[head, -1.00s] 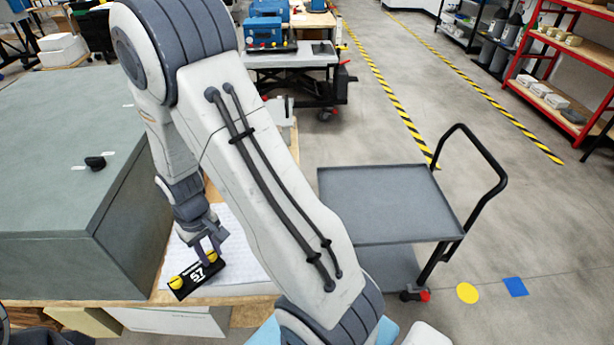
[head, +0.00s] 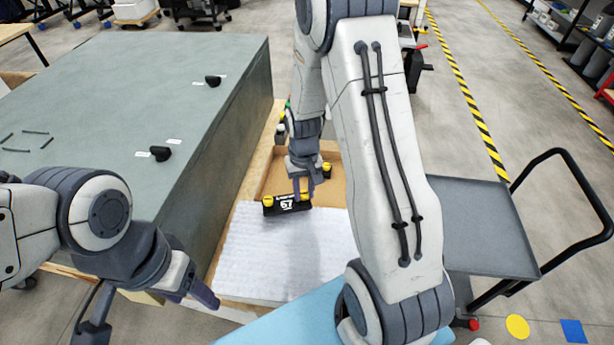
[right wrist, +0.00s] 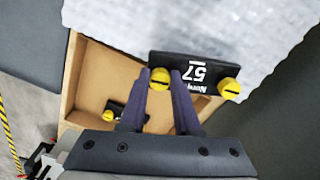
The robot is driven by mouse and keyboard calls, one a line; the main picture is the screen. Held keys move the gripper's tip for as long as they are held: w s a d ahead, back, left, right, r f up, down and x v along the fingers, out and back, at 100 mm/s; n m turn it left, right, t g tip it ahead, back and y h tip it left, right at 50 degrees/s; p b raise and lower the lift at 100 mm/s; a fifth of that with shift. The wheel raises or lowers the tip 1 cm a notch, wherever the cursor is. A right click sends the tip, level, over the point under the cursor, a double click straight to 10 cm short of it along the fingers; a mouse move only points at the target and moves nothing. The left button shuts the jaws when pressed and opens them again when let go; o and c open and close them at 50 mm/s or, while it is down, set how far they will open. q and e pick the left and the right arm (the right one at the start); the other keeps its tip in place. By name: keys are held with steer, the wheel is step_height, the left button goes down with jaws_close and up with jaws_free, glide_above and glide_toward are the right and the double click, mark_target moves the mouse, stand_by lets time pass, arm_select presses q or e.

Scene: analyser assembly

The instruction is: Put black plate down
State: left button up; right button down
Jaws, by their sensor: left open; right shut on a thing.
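The black plate (head: 287,204) has a white "57" and yellow knobs. In the head view it is at the far edge of the white foam pad (head: 275,265). My right gripper (head: 303,190) is shut on one yellow knob (right wrist: 160,78) of the plate, as the right wrist view shows. The plate's other knob (right wrist: 229,88) is free. I cannot tell whether the plate touches the pad. My left gripper (head: 205,295) is open and empty, left of the pad and near its front corner.
A shallow wooden tray (right wrist: 97,75) lies beyond the pad, with another dark piece with a yellow knob (right wrist: 108,116) in it. A large grey-green box (head: 150,100) stands to the left. A grey cart (head: 485,225) is at the right.

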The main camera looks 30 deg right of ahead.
steer(key=w+d+m+p, duration=0.1)
steer(key=d+m, duration=0.3)
steer(key=d, duration=0.5)
steer(key=f+p, duration=0.1)
steer(key=f, duration=0.5)
steer(key=d+f+p, duration=0.1)
steer(key=f, duration=0.3)
steer(key=shift+p, duration=0.3)
steer(key=shift+w+f, duration=0.1)
steer(key=shift+f, duration=0.1)
steer(key=shift+a+f, duration=0.1)
steer(key=shift+f, duration=0.1)
steer(key=c, duration=0.6)
jaws_free()
steer(key=shift+r, duration=0.1)
